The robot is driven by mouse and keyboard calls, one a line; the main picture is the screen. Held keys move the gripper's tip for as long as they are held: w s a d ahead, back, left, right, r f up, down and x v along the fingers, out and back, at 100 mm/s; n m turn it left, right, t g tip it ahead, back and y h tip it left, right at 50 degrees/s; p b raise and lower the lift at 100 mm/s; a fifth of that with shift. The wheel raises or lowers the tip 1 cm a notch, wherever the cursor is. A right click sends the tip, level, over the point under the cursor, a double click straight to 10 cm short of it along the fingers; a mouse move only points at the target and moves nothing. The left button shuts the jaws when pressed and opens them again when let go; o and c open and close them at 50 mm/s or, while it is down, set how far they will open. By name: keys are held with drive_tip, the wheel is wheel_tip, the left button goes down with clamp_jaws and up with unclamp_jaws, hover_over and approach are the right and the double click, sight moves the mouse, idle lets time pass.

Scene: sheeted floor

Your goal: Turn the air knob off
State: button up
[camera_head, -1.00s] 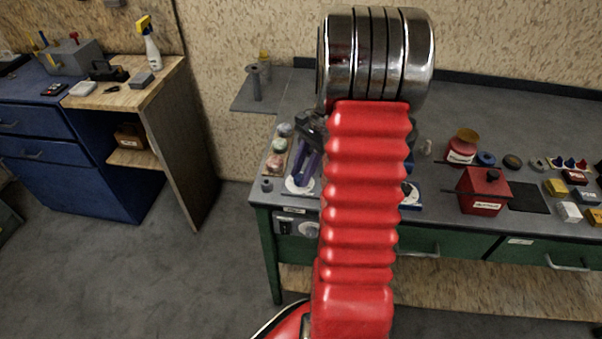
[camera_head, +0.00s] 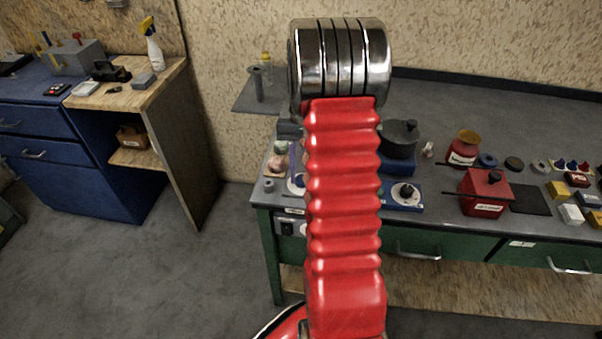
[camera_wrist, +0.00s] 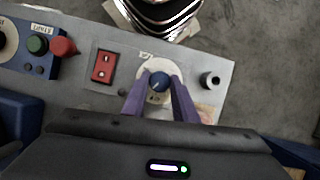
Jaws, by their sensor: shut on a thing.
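The air knob (camera_wrist: 159,82) is a small blue knob with a pale pointer mark. It sits on a round white dial plate (camera_wrist: 149,72) on the grey bench top in the wrist view. My gripper (camera_wrist: 159,90) has two purple fingers, one on each side of the knob, and is shut on it. The dial's markings are too small to read. In the head view my red arm hides most of the gripper, and only a sliver of purple finger (camera_head: 294,158) shows above the white plate (camera_head: 296,187). The knob itself is hidden there.
In the wrist view a red switch (camera_wrist: 103,66) lies left of the knob and a short metal post (camera_wrist: 210,82) right of it. A blue control box (camera_wrist: 37,52) with coloured buttons is farther left. A dark pot (camera_head: 400,138) and red box (camera_head: 484,192) stand rightward in the head view.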

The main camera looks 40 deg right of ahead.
drive_tip(key=n+h, duration=0.1)
drive_tip(key=n, duration=0.2)
drive_tip(key=n+g+h, duration=0.1)
drive_tip(key=n, duration=0.2)
drive_tip(key=shift+a+f, duration=0.1)
drive_tip(key=shift+a, duration=0.05)
idle(0.3)
drive_tip(key=o, duration=1.1)
drive_tip(key=shift+c, duration=0.2)
drive_tip(key=shift+w, duration=0.1)
drive_tip(key=v, duration=1.3)
drive_tip(key=shift+w+r, duration=0.35)
